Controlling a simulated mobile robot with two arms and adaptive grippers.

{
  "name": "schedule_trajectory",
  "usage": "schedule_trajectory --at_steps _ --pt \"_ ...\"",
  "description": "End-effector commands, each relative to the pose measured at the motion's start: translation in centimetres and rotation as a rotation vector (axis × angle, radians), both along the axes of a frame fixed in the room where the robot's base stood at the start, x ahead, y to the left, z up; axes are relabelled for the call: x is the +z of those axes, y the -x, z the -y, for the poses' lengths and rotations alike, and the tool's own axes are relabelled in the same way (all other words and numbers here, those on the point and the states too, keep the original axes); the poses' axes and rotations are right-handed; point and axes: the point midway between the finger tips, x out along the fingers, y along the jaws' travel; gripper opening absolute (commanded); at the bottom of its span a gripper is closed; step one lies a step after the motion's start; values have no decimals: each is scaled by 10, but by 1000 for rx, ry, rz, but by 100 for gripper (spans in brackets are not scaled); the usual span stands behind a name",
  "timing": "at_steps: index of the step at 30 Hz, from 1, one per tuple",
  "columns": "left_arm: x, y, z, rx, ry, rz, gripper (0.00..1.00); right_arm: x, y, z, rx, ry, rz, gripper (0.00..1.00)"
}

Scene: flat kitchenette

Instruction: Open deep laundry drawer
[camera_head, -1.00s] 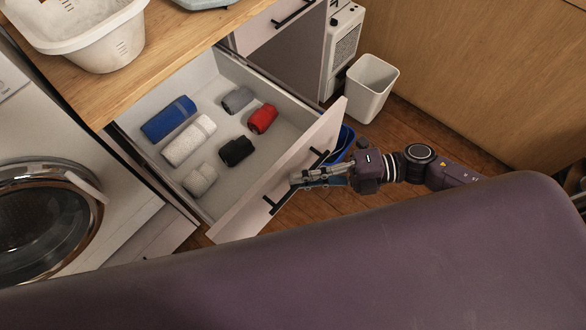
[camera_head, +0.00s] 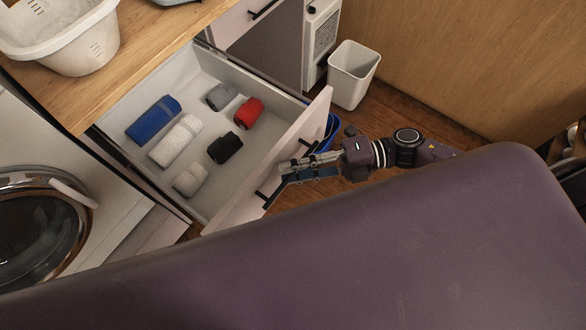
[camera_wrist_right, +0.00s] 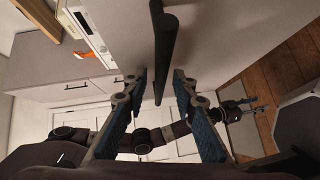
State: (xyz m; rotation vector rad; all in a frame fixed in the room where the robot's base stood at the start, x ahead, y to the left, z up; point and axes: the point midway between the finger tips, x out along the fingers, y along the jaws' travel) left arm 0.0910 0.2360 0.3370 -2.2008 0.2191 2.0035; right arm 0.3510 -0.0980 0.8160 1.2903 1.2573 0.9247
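The deep laundry drawer (camera_head: 218,188) stands pulled well out, with rolled towels and smaller rolled items inside. Its pale front carries a black bar handle (camera_head: 266,197), partly hidden by my right gripper (camera_head: 284,172). In the right wrist view, the two fingers (camera_wrist_right: 159,78) are spread, with the dark handle (camera_wrist_right: 164,50) between them and visible gaps on both sides. My left gripper (camera_wrist_right: 257,104) appears small beyond the right fingers in the wrist view; its finger state is unclear. It does not show in the head view.
A white bin (camera_head: 353,75) stands beyond the drawer's right end, and a blue container (camera_head: 331,130) is partly hidden behind its front. The washing machine (camera_head: 40,225) is at left. A wooden counter (camera_head: 150,45) bears a white basket (camera_head: 75,35).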

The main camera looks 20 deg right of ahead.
Motion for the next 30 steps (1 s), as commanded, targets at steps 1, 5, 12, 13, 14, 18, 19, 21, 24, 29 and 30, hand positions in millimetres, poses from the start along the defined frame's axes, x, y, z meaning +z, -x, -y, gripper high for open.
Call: schedule_trajectory --at_steps 1,5,12,13,14,18,19,21,24,29,30 --pt "0 1 -2 0 -2 -1 40 0 0 1 0 0 0 25" --pt "0 1 -1 0 -1 -2 40 0 2 11 -1 2 -2 25" --pt "0 1 0 0 1 -2 40 6 9 58 -2 6 -4 25" --pt "0 1 0 0 1 -2 40 7 10 64 -2 5 -4 25" --pt "0 1 1 0 1 -2 40 8 11 70 -2 5 -4 25" --pt "0 1 1 0 1 -2 40 12 14 95 -1 3 -3 25" --pt "0 1 1 0 1 -2 40 13 15 100 -2 4 -2 25" --pt "0 1 1 0 1 -2 40 14 16 108 -1 3 -1 25" --pt "0 1 1 0 1 -2 40 16 17 115 0 1 -1 25" --pt "0 1 1 0 2 -2 40 17 17 118 0 0 0 25" --pt "0 1 1 0 2 -2 40 17 17 118 0 0 0 25"
